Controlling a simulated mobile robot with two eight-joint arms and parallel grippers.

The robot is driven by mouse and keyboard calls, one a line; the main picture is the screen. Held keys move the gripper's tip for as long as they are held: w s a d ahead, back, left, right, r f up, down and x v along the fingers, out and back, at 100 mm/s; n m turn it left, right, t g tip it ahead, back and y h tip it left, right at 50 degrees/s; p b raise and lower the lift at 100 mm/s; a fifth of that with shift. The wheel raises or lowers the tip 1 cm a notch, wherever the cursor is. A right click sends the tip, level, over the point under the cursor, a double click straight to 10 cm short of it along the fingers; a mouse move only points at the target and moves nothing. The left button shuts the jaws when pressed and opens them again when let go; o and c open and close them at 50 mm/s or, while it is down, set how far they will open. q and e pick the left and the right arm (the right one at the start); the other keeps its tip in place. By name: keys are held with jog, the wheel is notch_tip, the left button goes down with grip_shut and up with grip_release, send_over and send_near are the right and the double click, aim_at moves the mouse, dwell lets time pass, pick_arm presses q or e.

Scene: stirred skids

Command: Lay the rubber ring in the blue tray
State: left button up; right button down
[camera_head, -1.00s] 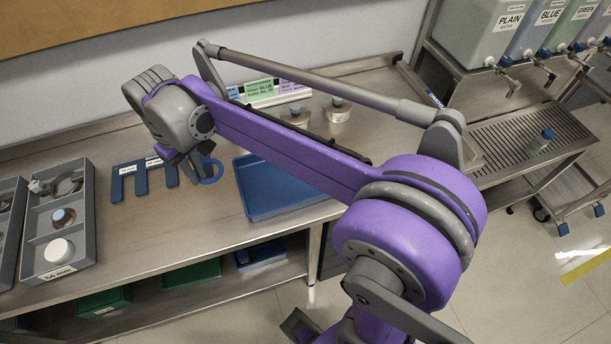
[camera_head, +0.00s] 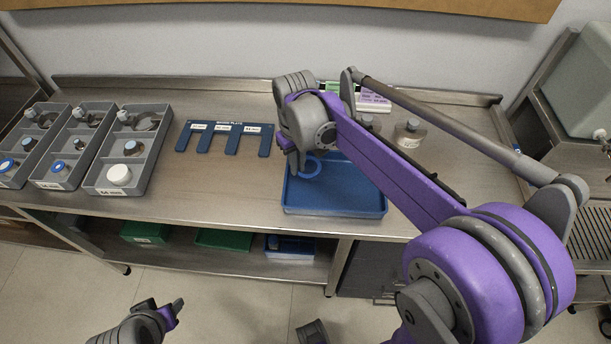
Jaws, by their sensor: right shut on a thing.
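The rubber ring (camera_head: 316,173) is a blue loop at the tips of my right gripper (camera_head: 302,168). That gripper is shut on the ring, and its fingers are partly hidden by the wrist. The ring shows over the left back part of the blue tray (camera_head: 335,203). I cannot tell if it touches the tray floor. The tray is shallow and looks empty; my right arm hides its back right part. My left gripper (camera_head: 165,310) is low at the bottom left, in front of the bench and away from the tray. I cannot make out its jaw opening.
A blue slotted plate (camera_head: 228,128) lies left of the tray. Several grey compartment bins (camera_head: 135,150) with rings, bottles and caps stand further left. Bottles (camera_head: 409,134) and colored label cards (camera_head: 373,102) are behind my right arm. Green bins (camera_head: 145,233) sit on the lower shelf.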

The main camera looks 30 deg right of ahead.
aim_at(299, 182)
jog(key=shift+f, duration=2.2)
jog(key=shift+f, duration=0.2)
jog(key=c, duration=1.2)
grip_release()
